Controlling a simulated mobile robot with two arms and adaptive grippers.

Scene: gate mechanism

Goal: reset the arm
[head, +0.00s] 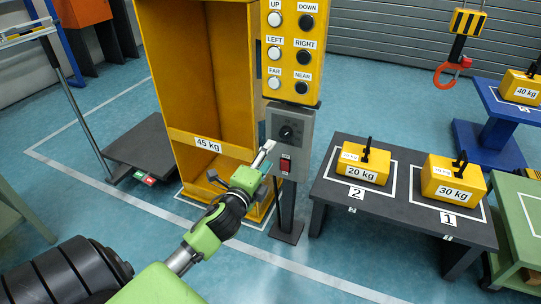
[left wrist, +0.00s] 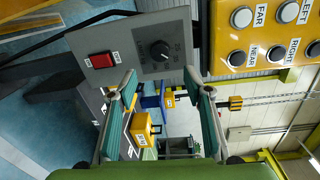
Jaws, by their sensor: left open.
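A yellow control panel (head: 294,50) with black and white buttons marked UP, DOWN, LEFT, RIGHT, FAR and NEAR stands at top centre. Below it is a grey box (head: 303,120) with a black rotary knob (head: 286,132) and a red rocker switch (head: 286,164). In the left wrist view the knob (left wrist: 160,51) and red switch (left wrist: 102,60) show on the box, lying sideways. My left gripper (head: 266,154) is open and empty in front of the box, close to the red switch; its fingers (left wrist: 160,76) point towards the box. My right gripper is not in view.
A red crane hook (head: 447,75) hangs at the upper right. Yellow 20 kg (head: 363,166) and 30 kg (head: 452,182) weights stand on a dark table (head: 405,212). A 40 kg weight (head: 522,88) is on a blue table. A yellow 45 kg frame (head: 208,144) stands left of the panel.

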